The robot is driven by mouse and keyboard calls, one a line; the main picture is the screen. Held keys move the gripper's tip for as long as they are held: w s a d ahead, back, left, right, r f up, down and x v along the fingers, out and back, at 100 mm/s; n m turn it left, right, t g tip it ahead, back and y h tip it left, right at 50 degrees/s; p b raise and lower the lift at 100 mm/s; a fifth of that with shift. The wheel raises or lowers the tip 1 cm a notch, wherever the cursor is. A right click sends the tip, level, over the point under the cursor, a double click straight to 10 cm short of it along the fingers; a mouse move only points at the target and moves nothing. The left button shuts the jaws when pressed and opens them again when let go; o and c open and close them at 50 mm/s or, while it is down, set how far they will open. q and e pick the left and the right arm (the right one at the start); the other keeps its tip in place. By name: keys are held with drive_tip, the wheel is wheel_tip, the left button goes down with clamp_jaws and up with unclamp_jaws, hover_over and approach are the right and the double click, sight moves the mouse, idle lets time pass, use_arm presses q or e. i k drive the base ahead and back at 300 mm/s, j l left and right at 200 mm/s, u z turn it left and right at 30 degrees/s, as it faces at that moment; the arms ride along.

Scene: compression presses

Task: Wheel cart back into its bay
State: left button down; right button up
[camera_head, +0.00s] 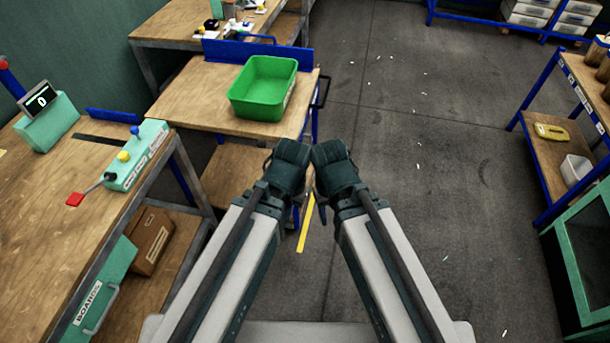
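What looks like the cart (185,97) has a wooden top, blue end panels and a lower wooden shelf (226,172). A green bin (262,88) sits on its top, and a dark handle (322,92) is on its right end. My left gripper (288,160) and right gripper (331,165) are side by side near the cart's front right corner. They hide part of that corner and its legs. I cannot tell whether they touch the cart, and their fingers are not clear. A yellow strip (305,226) shows on the floor just below the grippers.
A workbench with a lever box (137,156) and a display (42,103) stands at left, close to the cart. Another bench (163,24) is behind it. A blue-framed shelf (547,172) and green cabinet (585,246) stand at right. The grey floor (430,170) between is open, with small scraps.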

sight(196, 99)
drive_tip(key=l+u, duration=0.15)
drive_tip(key=l, duration=0.15)
drive_tip(key=i+l+u, duration=0.1)
drive_tip(key=i+l, duration=0.55)
drive_tip(key=i, duration=0.15)
